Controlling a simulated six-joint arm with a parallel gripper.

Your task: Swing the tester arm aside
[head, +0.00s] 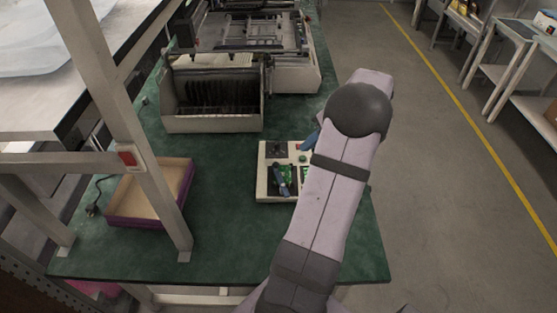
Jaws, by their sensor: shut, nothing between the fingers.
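The tester (264,188) is a cream, low box on the green table, just left of my arm. A green circuit board (291,174) shows in it, with a dark blue bar (281,181) lying across it, which looks like the tester arm. My own arm covers the tester's right side. A bluish piece (310,141) shows at its upper right edge, and I cannot tell what it belongs to. My gripper is hidden behind my arm.
A purple-sided open box (147,221) stands at the left, behind a metal frame post (140,165). A slotted rack (212,124) and a larger machine (285,78) stand farther back. The green tabletop (225,245) is clear in front of the tester.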

